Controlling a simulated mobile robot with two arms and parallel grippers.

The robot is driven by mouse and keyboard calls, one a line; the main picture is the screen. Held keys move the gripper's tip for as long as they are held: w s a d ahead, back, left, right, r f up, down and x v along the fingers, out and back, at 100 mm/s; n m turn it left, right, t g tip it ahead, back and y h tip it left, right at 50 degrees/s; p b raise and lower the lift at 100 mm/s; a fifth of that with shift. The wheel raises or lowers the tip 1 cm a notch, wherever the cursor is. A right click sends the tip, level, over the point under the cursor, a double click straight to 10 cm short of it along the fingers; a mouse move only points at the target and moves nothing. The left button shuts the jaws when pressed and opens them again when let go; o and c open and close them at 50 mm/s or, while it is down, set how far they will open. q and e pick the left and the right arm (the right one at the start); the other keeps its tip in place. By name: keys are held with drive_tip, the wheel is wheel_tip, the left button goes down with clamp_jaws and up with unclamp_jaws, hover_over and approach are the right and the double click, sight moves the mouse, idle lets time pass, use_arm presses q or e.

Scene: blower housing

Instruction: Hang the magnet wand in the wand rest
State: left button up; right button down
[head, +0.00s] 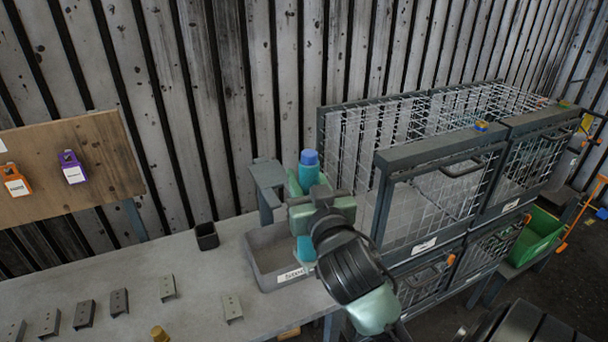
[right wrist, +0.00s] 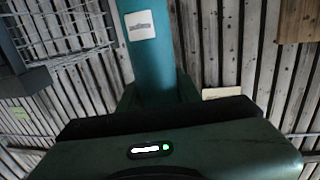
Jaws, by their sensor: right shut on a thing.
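The magnet wand (head: 308,174) is a teal rod with a blue top, held roughly upright. My right gripper (head: 309,190) is shut on it, and its lower teal end shows below the gripper. In the right wrist view the wand (right wrist: 152,65) rises from between the fingers and bears a white label. A grey bracket on a post (head: 267,181), which looks like the wand rest, stands at the table's back edge just left of the wand. I see a gap between wand and bracket, but cannot tell their depth. My left gripper is out of view.
A grey labelled tray (head: 259,267) lies below my right gripper. A small black cup (head: 207,236) and several metal brackets (head: 120,302) are on the table (head: 200,275). Wire cages (head: 430,205) stand close on the right. A wooden board (head: 100,160) with padlocks is at the left.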

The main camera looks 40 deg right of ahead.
drive_tip(key=w+d+f+b, duration=0.1)
drive_tip(key=w+b, duration=0.1)
drive_tip(key=w, duration=0.5)
drive_tip(key=w+d+f+b, duration=0.1)
drive_tip(key=w+d, duration=0.1)
drive_tip(key=w, duration=0.5)
drive_tip(key=shift+w+d+f+b, duration=0.25)
drive_tip(key=shift+w+f+b, duration=0.05)
drive_tip(key=shift+f+b, duration=0.1)
idle(0.9)
drive_tip(key=c, duration=0.9)
unclamp_jaws()
drive_tip(key=shift+s+a+f, duration=0.1)
drive_tip(key=shift+f, duration=0.05)
